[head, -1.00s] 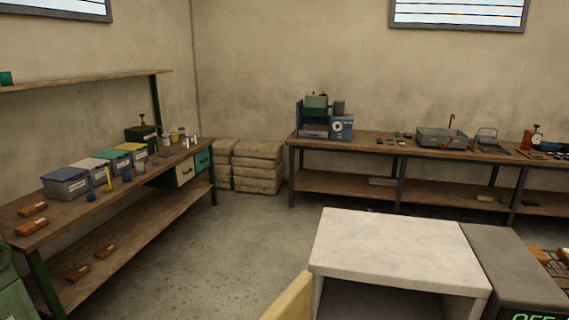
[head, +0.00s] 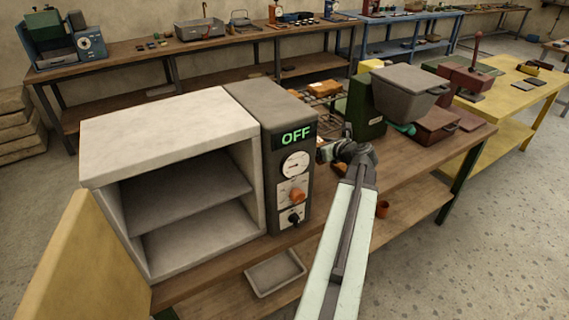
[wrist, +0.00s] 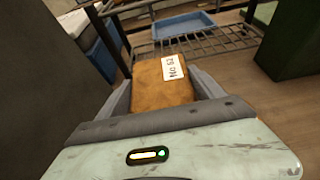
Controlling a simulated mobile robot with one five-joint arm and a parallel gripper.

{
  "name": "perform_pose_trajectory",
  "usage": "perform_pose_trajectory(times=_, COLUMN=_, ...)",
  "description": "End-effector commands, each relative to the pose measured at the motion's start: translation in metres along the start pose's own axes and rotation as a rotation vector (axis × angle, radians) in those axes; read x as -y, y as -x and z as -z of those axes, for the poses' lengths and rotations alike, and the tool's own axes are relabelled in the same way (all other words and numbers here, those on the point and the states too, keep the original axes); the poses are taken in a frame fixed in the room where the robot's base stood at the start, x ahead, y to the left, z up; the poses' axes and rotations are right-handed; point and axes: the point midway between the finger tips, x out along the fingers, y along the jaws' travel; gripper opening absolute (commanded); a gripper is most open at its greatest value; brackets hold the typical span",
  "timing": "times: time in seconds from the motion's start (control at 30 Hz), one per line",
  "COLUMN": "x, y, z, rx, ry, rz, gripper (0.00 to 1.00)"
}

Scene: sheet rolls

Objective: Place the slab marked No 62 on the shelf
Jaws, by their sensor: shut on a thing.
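The slab marked No 62 (wrist: 158,85) is an orange-brown block with a white label, seen in the wrist view. My gripper (wrist: 162,90) is shut on it, one finger on each side. In the head view my gripper (head: 343,152) is just right of the oven's control panel, and the slab there is mostly hidden. The oven (head: 165,130) has a pale body and an open front. A grey shelf (head: 185,190) divides its inside, and its bare upper surface shows. My gripper and the slab are outside the oven.
The oven door (head: 85,265) stands open at the left. The control panel (head: 290,175) reads OFF. A wire rack (head: 322,92) with orange-brown slabs stands behind my gripper; a green machine with a grey hopper (head: 410,90) is to its right. A grey tray (head: 273,272) lies below.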

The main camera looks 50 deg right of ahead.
Motion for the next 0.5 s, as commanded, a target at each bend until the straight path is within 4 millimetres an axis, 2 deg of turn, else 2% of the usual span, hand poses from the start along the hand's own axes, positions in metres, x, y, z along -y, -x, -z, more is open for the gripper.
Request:
perform_pose_trajectory(times=0.03, x=0.001, y=-0.01, z=0.013, rx=0.001, ry=0.0, rz=0.0, gripper=0.08)
perform_pose_trajectory(times=0.17, x=0.0, y=-0.011, z=0.011, rx=0.001, ry=-0.001, rz=0.001, gripper=0.08)
perform_pose_trajectory(times=0.27, x=0.0, y=-0.014, z=0.02, rx=0.001, ry=-0.001, rz=0.002, gripper=0.08)
perform_pose_trajectory(times=0.5, x=0.001, y=-0.033, z=0.066, rx=0.001, ry=-0.001, rz=0.002, gripper=0.08)
